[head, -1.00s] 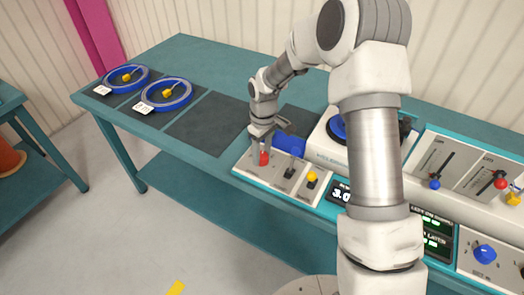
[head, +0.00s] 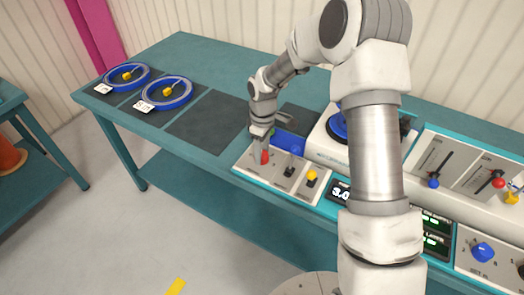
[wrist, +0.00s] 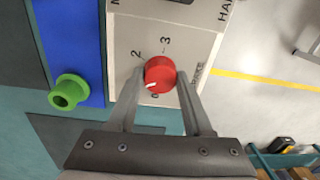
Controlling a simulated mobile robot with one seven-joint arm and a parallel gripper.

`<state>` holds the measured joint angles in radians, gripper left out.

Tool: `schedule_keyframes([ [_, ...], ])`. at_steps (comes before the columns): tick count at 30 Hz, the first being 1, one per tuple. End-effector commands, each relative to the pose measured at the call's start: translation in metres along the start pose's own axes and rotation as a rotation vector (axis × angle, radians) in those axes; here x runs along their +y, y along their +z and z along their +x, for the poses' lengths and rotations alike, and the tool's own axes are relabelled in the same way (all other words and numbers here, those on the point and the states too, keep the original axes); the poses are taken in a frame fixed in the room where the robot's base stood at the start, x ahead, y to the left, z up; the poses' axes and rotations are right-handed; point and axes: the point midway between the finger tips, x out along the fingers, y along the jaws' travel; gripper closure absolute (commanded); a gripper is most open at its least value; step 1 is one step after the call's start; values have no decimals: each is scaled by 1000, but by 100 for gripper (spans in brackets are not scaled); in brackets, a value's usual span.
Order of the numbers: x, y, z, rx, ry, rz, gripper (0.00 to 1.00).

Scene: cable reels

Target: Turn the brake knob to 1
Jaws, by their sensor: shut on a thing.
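The red brake knob (wrist: 160,70) sits on a pale panel (wrist: 122,30) and fills the space between my fingertips in the wrist view. My gripper (wrist: 161,76) is shut on it, one finger on each side. The knob's white mark is on its lower left edge, toward the left finger. The printed 2 and 3 show above the knob. The 1 is not readable, and the left finger covers part of the dial there. In the head view the red knob (head: 265,158) shows below my gripper (head: 261,146) at the console's left end.
A green cylinder (wrist: 69,91) stands by a blue surface left of the knob in the wrist view. A black-stemmed lever (head: 289,170) and a yellow-topped control (head: 311,176) are right of the knob. Two blue reels (head: 166,93) lie on the table's left part.

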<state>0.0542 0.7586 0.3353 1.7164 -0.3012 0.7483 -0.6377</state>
Motion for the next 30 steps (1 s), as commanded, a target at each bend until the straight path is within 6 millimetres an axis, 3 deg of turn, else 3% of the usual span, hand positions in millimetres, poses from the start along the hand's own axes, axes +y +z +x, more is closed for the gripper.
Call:
schedule_keyframes([
  [1, 0, -1, -1, 3, 2, 0, 44],
  [5, 0, -1, -1, 2, 1, 1, 21],
  [17, 0, 0, -7, 1, 2, 1, 20],
  [23, 2, 0, -44, 4, 6, 3, 20],
  [30, 1, -1, -104, 4, 6, 2, 20],
])
